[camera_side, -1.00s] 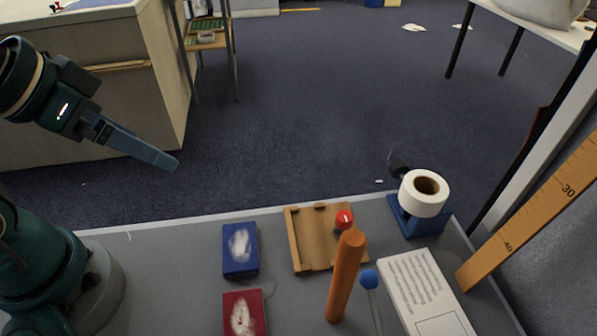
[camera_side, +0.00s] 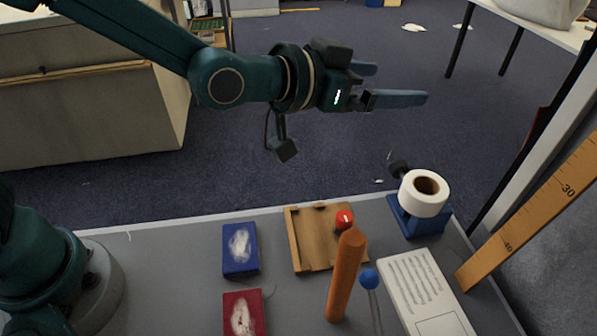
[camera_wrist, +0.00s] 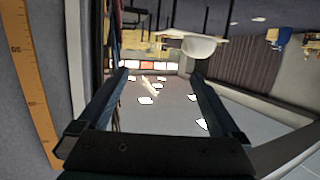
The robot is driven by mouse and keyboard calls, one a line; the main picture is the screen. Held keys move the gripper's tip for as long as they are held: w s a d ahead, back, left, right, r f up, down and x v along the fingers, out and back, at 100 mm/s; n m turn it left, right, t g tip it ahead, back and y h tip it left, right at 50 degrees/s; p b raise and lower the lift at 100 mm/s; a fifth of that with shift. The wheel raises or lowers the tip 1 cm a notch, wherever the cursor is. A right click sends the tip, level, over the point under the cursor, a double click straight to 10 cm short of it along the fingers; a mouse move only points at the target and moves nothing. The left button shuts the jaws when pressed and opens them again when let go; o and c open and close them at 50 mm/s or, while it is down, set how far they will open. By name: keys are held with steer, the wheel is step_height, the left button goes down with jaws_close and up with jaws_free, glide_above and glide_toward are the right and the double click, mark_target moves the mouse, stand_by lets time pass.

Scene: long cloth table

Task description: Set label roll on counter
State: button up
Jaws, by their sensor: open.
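The label roll (camera_side: 424,193) is a white roll with a brown core. In the side view it sits on a blue stand (camera_side: 415,223) at the far right part of the grey counter (camera_side: 180,270). My gripper (camera_side: 395,84) is open and empty, held in the air above and beyond the counter's far edge. In the picture it is above the label roll and apart from it. In the wrist view my gripper (camera_wrist: 160,88) shows two spread fingers with nothing between them. The label roll does not show in the wrist view.
On the counter are a blue box (camera_side: 239,249), a red box (camera_side: 243,314), a wooden tray (camera_side: 310,240), an orange stick (camera_side: 346,277), a blue-headed pin (camera_side: 369,279) and a white printed box (camera_side: 422,290). A yellow ruler (camera_side: 530,215) slants at the right.

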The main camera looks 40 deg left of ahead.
mark_target(435, 187)
steer(key=shift+d+f+m+g+h, duration=0.15)
steer(key=shift+d+f+m+g, duration=0.25)
steer(key=shift+d+f, duration=1.55)
steer(key=shift+d+f+m+g+h, duration=0.25)
steer(key=shift+d+f+g, duration=0.3)
steer(key=shift+d+f, duration=1.4)
steer(key=shift+d+f+m+g+h, duration=0.1)
steer(key=shift+d+f+m+g, duration=0.6)
steer(key=shift+f, duration=2.2)
steer(key=shift+d+n+t, duration=0.25)
steer(key=shift+n, duration=0.1)
steer(key=shift+r, duration=0.1)
steer(key=c, duration=1.4)
